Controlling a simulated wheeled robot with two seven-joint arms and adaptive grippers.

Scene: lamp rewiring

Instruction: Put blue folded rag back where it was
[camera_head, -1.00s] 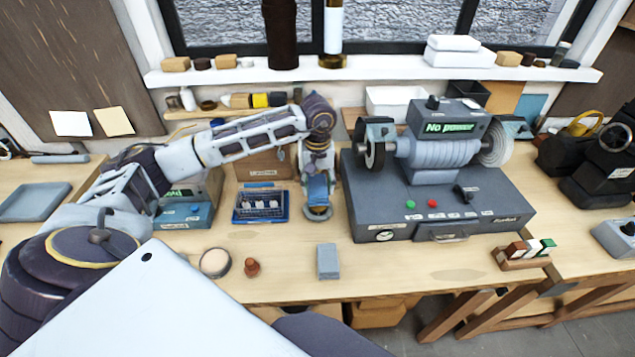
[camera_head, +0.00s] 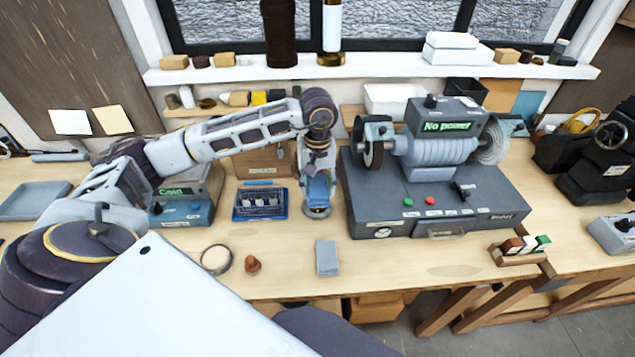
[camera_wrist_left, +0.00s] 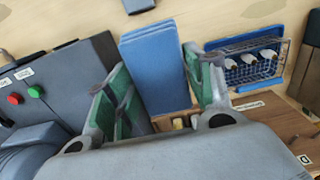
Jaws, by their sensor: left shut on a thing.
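The blue folded rag (camera_head: 317,190) is in my left gripper (camera_head: 318,201), above the bench between the blue tray and the grey grinder. In the left wrist view the rag (camera_wrist_left: 153,65) is a layered blue slab, seen between the green-padded fingers of the gripper (camera_wrist_left: 158,88). The gripper is shut on it. Whether the rag's lower edge touches the bench is hard to tell. My right gripper is not in view.
A blue tray with a wire rack (camera_head: 260,203) lies left of the rag. The grinder base (camera_head: 440,205) stands close on the right. A grey block (camera_head: 327,258), a brown knob-shaped piece (camera_head: 253,265) and a round dish (camera_head: 215,259) lie in front. Bare bench surrounds them.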

